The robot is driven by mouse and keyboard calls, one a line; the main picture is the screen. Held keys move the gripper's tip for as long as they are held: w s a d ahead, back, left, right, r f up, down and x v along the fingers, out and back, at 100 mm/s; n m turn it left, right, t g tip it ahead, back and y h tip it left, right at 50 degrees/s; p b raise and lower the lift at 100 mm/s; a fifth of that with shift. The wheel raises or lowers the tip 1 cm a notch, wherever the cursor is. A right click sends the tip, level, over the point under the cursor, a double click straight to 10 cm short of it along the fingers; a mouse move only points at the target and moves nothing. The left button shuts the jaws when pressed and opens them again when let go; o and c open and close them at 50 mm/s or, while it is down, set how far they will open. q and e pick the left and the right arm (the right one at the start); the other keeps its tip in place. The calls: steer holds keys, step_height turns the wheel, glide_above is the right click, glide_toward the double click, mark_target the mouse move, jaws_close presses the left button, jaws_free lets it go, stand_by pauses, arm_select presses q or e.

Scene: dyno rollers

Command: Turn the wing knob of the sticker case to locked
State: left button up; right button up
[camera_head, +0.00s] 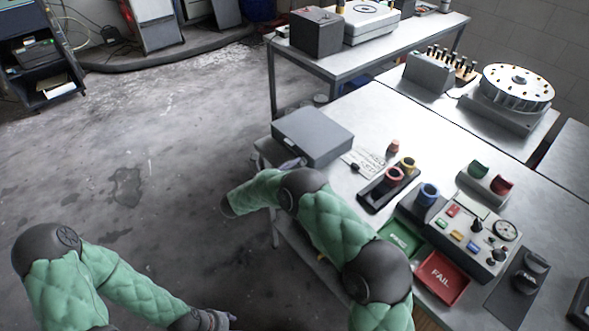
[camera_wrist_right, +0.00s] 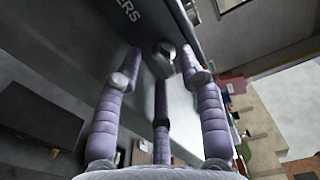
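The sticker case (camera_head: 312,132) is a closed grey box at the left end of the workbench. In the right wrist view, its dark face (camera_wrist_right: 100,25) shows the letters "ERS". A small grey wing knob (camera_wrist_right: 160,57) sticks out from this face. My right gripper (camera_head: 291,163) is at the case's near side, partly hidden by my arm. In the wrist view its purple-grey fingers (camera_wrist_right: 156,75) are spread, with the knob between the two outer tips; contact is unclear. In the head view the knob is hidden. My left gripper (camera_head: 216,320) is low, cut by the bottom edge.
A card (camera_head: 362,161) lies right of the case. Ring holders (camera_head: 387,188), a green tray (camera_head: 402,238), a red FAIL tray (camera_head: 441,277) and a control box (camera_head: 474,238) crowd the bench. The floor (camera_head: 150,150) to the left is open.

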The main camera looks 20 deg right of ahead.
steer(key=shift+d, duration=0.2)
jaws_close()
steer(key=shift+n+p, duration=0.45)
steer(key=shift+n, duration=0.25)
jaws_free()
